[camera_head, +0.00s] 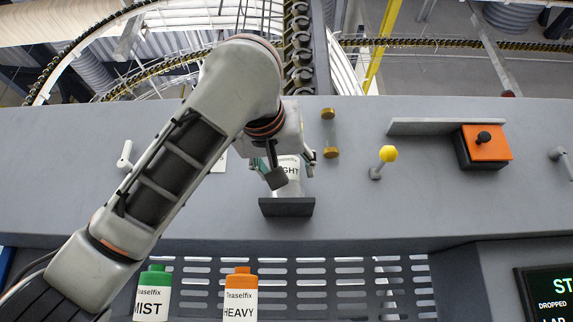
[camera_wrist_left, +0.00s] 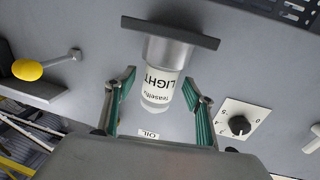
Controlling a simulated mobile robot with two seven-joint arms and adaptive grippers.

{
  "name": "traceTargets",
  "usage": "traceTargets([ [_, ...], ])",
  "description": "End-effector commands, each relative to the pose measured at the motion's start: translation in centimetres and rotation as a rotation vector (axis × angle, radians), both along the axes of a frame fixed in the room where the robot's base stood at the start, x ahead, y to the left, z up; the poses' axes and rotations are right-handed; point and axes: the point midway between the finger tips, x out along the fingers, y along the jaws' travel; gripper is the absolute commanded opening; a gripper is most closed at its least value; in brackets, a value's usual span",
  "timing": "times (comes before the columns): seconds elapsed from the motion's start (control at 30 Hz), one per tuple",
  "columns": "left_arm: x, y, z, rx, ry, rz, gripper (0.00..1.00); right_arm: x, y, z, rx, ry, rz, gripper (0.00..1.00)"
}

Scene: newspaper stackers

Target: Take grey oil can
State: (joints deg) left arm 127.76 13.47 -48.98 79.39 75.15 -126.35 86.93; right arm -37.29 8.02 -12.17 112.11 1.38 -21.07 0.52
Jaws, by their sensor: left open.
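The can labelled LIGHT (camera_head: 289,182) stands on a small dark shelf (camera_head: 287,207) on the grey machine front. In the left wrist view the can (camera_wrist_left: 160,82) appears upside down, with a white label, a pale end and a grey cylindrical part against the shelf (camera_wrist_left: 170,32). My left gripper (camera_head: 288,170) is open in front of the can. In the wrist view its green-padded fingers (camera_wrist_left: 159,84) lie on either side of the can, with visible gaps. The wrist hides part of the can in the head view. My right gripper is not in view.
A green MIST bottle (camera_head: 152,294) and an orange HEAVY bottle (camera_head: 240,295) stand below, before a slotted panel. A yellow-knobbed lever (camera_head: 387,156) and an orange switch box (camera_head: 484,145) are to the right. A dial (camera_wrist_left: 238,125) sits beside the can.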

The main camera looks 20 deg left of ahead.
Motion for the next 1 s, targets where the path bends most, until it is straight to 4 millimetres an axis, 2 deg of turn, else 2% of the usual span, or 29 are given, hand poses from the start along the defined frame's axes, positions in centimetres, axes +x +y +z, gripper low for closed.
traceTargets([
  [0.03, 0.7, 0.1, 0.3, 0.000, 0.002, 0.002, 0.54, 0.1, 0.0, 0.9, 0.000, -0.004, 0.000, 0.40],
  [0.13, 1.6, 0.3, 0.2, 0.000, 0.000, 0.001, 0.54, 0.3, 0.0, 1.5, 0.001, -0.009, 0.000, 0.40],
  [0.4, 2.0, 0.3, -0.1, 0.001, 0.000, 0.000, 0.54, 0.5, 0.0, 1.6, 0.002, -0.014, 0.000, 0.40],
  [0.43, 2.0, 0.3, -0.1, 0.001, 0.000, 0.000, 0.51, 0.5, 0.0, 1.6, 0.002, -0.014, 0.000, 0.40],
  [0.6, 2.0, 0.2, -0.1, 0.001, 0.000, 0.000, 0.10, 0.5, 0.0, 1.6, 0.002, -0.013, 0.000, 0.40],
  [1.0, 1.9, 0.2, 0.3, 0.000, -0.001, 0.000, 0.10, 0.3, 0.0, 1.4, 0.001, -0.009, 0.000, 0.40],
])
